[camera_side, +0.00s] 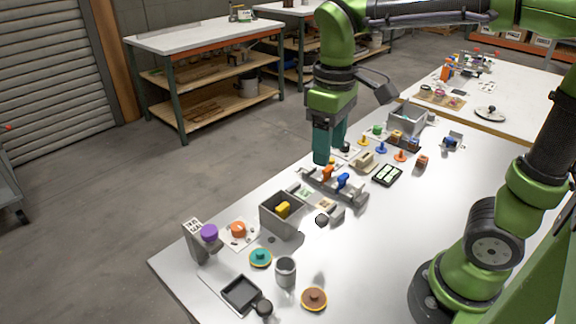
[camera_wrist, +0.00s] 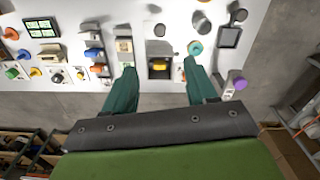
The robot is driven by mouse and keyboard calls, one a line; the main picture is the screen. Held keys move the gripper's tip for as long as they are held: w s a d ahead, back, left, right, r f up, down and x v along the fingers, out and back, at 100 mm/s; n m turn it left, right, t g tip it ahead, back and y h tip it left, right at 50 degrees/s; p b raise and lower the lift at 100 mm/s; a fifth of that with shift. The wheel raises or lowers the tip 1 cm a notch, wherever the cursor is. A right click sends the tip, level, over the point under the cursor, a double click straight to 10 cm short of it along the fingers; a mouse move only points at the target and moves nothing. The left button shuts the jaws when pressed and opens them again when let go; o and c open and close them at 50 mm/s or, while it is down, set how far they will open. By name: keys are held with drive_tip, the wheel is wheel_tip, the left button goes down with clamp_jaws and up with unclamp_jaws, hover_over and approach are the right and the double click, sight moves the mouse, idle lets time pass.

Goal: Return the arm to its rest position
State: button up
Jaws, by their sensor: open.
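My gripper (camera_side: 329,150) hangs with its green fingers pointing down above the far-left edge of the white table (camera_side: 370,255). In the wrist view, my gripper (camera_wrist: 160,72) has its two fingers spread wide with nothing between them. The grey rack (camera_side: 316,182), holding an orange piece (camera_side: 327,172) and a blue piece (camera_side: 342,181), stands on the table below and nearer the camera. A grey bin (camera_side: 268,219) with a yellow block (camera_side: 283,208) in it stands nearer still. My gripper touches none of these.
A purple knob on a grey stand (camera_side: 196,245), a black tray (camera_side: 240,294) and a grey cup (camera_side: 286,271) are at the near end. Several coloured pegs, a black case (camera_side: 387,175) and a second grey bin (camera_side: 409,118) are farther back. The table's right side is largely clear.

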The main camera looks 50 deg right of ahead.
idle(0.3)
drive_tip(key=s+m+t, duration=0.1)
drive_tip(key=m+t, duration=0.1)
drive_tip(key=s+d+m+t+y, duration=0.1)
drive_tip(key=s+m+t, duration=0.1)
drive_tip(key=s+d+f+m+t+y, duration=0.1)
drive_tip(key=s+m+t, duration=0.1)
drive_tip(key=t, duration=0.1)
drive_tip(key=shift+d, duration=0.1)
